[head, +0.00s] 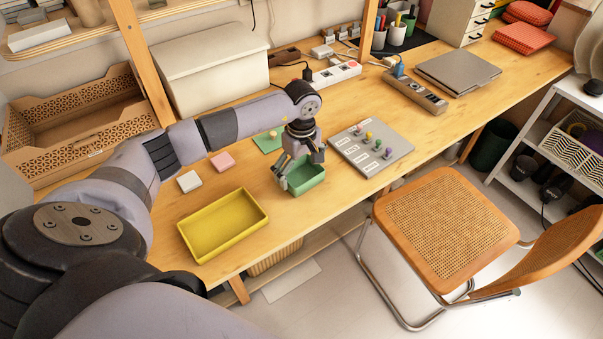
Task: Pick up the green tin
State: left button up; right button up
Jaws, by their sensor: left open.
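The green tin (307,178) is a small open-topped rectangular tray on the wooden desk, near its front edge. My left gripper (287,182) is open and points down at the tin's left end. Its fingers cover part of the tin's left and back rim. I cannot tell whether the fingers touch the tin or whether the tin's wall is between them. My right gripper is not in view.
A yellow tray (222,226) sits to the left. A grey board (382,158) with coloured pegs lies just right of the tin. White (189,181) and pink (222,161) blocks lie behind the yellow tray. A cane chair (445,225) stands before the desk.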

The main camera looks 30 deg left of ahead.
pick_arm(q)
jog(key=shift+f, duration=0.65)
jog(key=c, duration=1.1)
